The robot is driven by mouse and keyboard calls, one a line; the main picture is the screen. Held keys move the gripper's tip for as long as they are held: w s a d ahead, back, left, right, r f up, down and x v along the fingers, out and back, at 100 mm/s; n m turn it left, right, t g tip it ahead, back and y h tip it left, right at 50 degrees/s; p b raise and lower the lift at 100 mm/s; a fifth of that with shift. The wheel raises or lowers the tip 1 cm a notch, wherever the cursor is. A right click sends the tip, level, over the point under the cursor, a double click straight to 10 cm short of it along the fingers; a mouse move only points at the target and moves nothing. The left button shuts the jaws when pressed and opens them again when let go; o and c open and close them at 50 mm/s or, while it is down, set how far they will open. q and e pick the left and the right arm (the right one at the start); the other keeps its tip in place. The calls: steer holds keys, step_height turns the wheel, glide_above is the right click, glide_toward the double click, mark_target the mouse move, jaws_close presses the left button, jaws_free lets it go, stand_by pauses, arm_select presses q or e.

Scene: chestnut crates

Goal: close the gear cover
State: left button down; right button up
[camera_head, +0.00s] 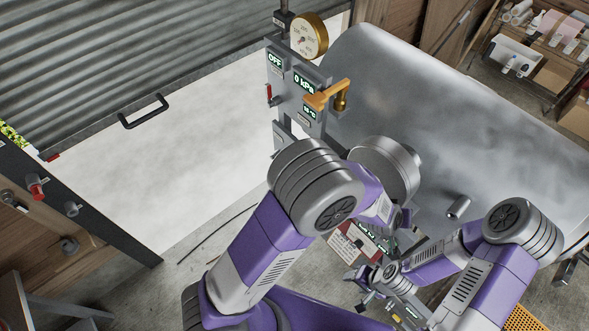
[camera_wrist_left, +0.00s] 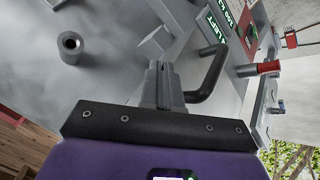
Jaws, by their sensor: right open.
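No part is labelled as the gear cover, and I cannot tell which one it is. A dark bent handle (camera_wrist_left: 212,75) shows in the left wrist view, below a panel reading "LEFT" (camera_wrist_left: 216,24). My left gripper (camera_wrist_left: 163,75) has its fingers together right beside this handle; whether they touch it is unclear. In the head view the left gripper is mostly hidden by its own arm, near a round metal drum (camera_head: 385,168). My right gripper (camera_head: 362,285) is open, low in the middle of the head view, below a red-edged placard (camera_head: 352,241).
A large grey curved metal body (camera_head: 440,110) fills the right side, with a short tube (camera_head: 459,207) on it.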

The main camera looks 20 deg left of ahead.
arm_select(q)
steer(key=shift+w+r, duration=0.1)
steer(key=shift+w, duration=0.1)
steer(key=s+r+p, duration=0.2)
steer(key=s+r, duration=0.5)
steer(key=s, duration=0.3)
steer(key=shift+a+r+p, duration=0.35)
steer(key=shift+a+r, duration=0.05)
steer(key=shift+a, duration=0.05)
steer(key=shift+w+f, duration=0.1)
steer(key=shift+w, duration=0.05)
